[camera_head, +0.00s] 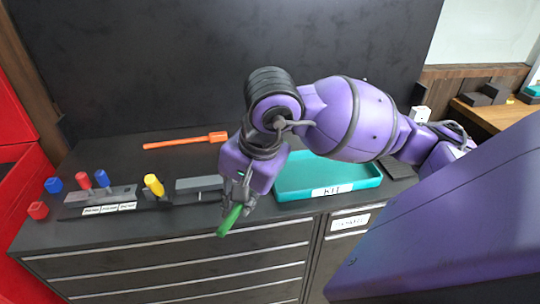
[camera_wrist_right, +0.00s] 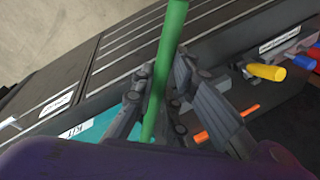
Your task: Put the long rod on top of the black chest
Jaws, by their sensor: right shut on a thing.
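My right gripper (camera_head: 240,198) is shut on a green rod (camera_head: 230,221), held above the front edge of the black chest (camera_head: 165,262). In the right wrist view the fingers (camera_wrist_right: 160,88) close around the green rod (camera_wrist_right: 169,45), which runs between them and out past the top edge of that picture. In the head view the rod points down and forward and looks foreshortened, so its full length is hard to tell. An orange rod-like piece (camera_head: 180,142) with a wider end lies on the chest top towards the back. My left gripper is not in view.
A teal tray (camera_head: 372,182) marked KIT sits right of the gripper. A dark panel (camera_head: 200,60) rises behind.

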